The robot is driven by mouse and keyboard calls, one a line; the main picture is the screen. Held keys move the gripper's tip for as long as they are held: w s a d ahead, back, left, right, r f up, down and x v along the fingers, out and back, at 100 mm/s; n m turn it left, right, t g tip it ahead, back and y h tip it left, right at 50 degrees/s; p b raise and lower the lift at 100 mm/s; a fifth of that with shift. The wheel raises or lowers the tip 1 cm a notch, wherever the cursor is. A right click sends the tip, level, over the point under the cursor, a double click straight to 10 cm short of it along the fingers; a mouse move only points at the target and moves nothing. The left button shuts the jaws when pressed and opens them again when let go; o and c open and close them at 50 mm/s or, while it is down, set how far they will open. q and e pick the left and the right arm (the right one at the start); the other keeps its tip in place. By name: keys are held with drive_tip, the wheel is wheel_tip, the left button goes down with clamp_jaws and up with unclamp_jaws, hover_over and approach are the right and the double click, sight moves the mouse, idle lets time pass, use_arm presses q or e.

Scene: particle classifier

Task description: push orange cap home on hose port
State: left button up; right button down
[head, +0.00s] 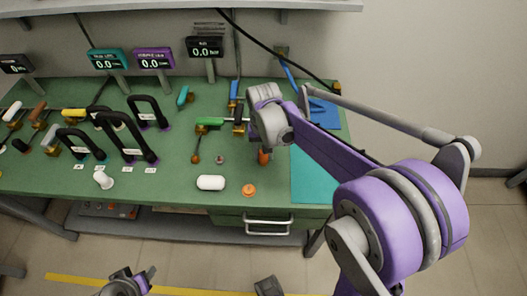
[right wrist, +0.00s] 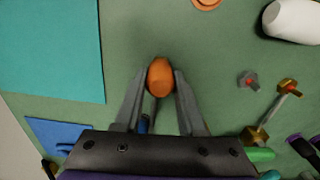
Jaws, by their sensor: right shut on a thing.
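My right gripper (right wrist: 160,92) is shut on the orange cap (right wrist: 160,74), which sits between its two grey fingertips in the right wrist view. In the head view the orange cap (head: 264,156) shows below my right gripper (head: 264,147), over the green bench. A brass fitting (head: 202,129) with a thin stem ending in an orange-brown tip (head: 196,159) lies to the left of the gripper. I cannot tell which part is the hose port; the cap is apart from this fitting. My left gripper (head: 127,284) is low at the bottom left, away from the bench; its jaws are unclear.
A white cylinder (head: 211,183), an orange disc (head: 249,190) and a small grey piece with a red centre (head: 220,159) lie on the green bench (head: 180,170). A teal mat (head: 312,178) is at right. Black handles (head: 124,136) and gauges stand at left.

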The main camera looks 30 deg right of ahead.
drive_tip(key=shift+f, duration=0.2)
drive_tip(key=shift+c, duration=2.1)
unclamp_jaws()
drive_tip(key=shift+r, duration=0.1)
wheel_tip(320, 180, up, 11)
drive_tip(key=shift+f+p, duration=0.1)
drive_tip(key=shift+p, duration=0.45)
drive_tip(key=s+a+f+n+t+p, duration=0.1)
drive_tip(key=s+a+n+t+p, duration=0.1)
drive_tip(key=s, duration=0.5)
drive_tip(key=s+a+f+n+t+p, duration=0.2)
drive_tip(key=s+a, duration=0.3)
drive_tip(key=s, duration=0.3)
drive_tip(key=shift+s+f+n+t+p, duration=0.15)
drive_tip(key=shift+s+n+t+p, duration=0.15)
drive_tip(key=shift+n+t, duration=0.45)
